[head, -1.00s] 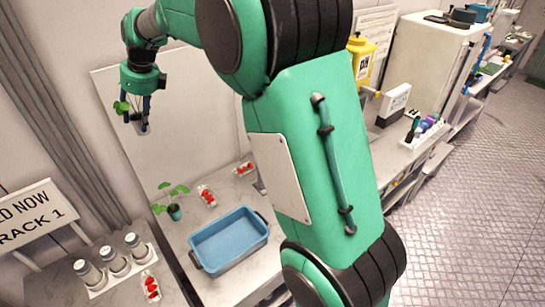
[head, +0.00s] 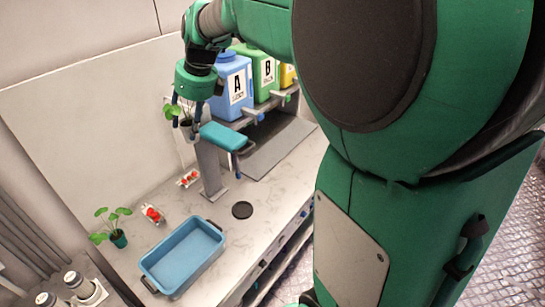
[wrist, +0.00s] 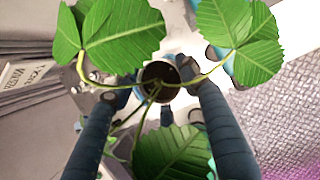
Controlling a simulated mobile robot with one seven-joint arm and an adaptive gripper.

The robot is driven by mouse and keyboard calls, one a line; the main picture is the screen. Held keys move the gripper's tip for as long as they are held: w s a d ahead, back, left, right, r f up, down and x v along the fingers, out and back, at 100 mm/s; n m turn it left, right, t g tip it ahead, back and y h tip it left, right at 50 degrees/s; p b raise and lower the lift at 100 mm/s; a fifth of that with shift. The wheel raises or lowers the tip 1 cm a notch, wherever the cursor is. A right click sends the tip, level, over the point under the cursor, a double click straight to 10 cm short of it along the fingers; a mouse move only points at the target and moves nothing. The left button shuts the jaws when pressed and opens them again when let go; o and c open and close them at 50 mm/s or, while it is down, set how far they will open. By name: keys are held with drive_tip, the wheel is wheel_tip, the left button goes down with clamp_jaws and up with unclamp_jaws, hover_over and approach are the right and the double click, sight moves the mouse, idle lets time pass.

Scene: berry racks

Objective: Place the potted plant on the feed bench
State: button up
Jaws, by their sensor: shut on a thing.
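My gripper (head: 187,124) is shut on a potted plant, held upright in the air above the bench. The plant's green leaves (head: 171,112) show beside the fingers. In the wrist view, its dark round pot (wrist: 160,78) sits between the two fingertips (wrist: 158,86), with broad leaves spreading to both sides and below. The light marble-like bench top (head: 265,195), which I take for the feed bench, runs under and to the right of the gripper. A second potted plant (head: 118,238) in a teal pot stands on the bench at left.
A blue tray (head: 183,258), two small packs of red berries (head: 153,214) (head: 188,179) and a black disc (head: 242,210) are on the bench. A teal-topped device on a post (head: 210,165) stands close by the gripper. Tanks A (head: 232,88) and B (head: 264,72) stand on a shelf behind.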

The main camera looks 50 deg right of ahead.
drive_tip(key=s+d+f+m+h+b, duration=0.1)
drive_tip(key=s+d+f, duration=0.15)
drive_tip(key=s, duration=0.55)
drive_tip(key=s+d+f+m+b, duration=0.1)
drive_tip(key=s+d+f+m, duration=0.15)
drive_tip(key=s, duration=0.55)
wheel_tip(320, 180, down, 31)
drive_tip(key=d, duration=0.1)
drive_tip(key=shift+n, duration=0.35)
drive_tip(key=shift+f+b, duration=1.05)
drive_tip(key=shift+f, duration=1.1)
drive_tip(key=shift+f+b, duration=0.75)
drive_tip(key=shift+f, duration=1.05)
